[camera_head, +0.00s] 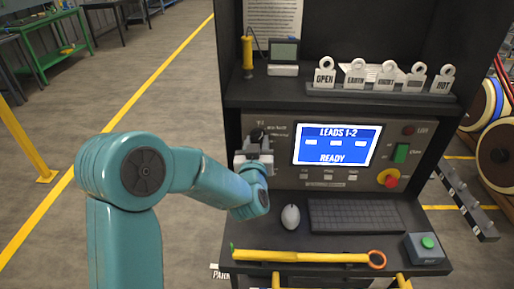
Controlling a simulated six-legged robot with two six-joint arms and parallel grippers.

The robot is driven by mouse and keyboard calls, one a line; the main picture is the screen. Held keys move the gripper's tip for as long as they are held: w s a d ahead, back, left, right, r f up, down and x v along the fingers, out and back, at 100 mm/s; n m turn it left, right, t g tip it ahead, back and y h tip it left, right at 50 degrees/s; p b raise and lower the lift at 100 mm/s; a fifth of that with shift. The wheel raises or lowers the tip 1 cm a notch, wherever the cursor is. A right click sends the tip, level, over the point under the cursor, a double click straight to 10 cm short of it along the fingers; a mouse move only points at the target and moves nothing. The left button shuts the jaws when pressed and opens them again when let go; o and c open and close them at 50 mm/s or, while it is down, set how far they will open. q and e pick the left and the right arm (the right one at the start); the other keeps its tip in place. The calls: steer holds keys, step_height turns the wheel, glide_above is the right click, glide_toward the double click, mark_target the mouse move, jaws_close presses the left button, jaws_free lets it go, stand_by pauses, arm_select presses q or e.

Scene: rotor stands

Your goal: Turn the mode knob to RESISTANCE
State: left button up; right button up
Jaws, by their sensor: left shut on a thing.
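The mode knob (257,134) is a dark knob on the grey panel, left of the lit blue screen (336,145). The screen reads "LEADS 1-2" and "READY". My left gripper (257,143) is at the knob, its fingers shut on it. The gripper and its wrist cover much of the knob and the lower part of its markings. The labels around the knob are too small to read, so its setting cannot be told. My right gripper is not in view.
A mouse (290,217), a keyboard (354,215) and a yellow tool (300,256) lie on the console shelf, with a green-button box (425,249) at right. A red button (388,178) is on the panel's right. Labelled tags (386,78) stand on the upper shelf.

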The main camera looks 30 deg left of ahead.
arm_select(q)
steer(key=shift+r+m, duration=0.15)
steer(key=shift+m, duration=0.35)
steer(key=o, duration=1.1)
steer(key=shift+w, duration=0.1)
steer(key=shift+c, duration=0.2)
steer(key=b+v, duration=0.9)
steer(key=v, duration=0.7)
steer(key=shift+s, duration=0.2)
steer(key=shift+d, duration=0.1)
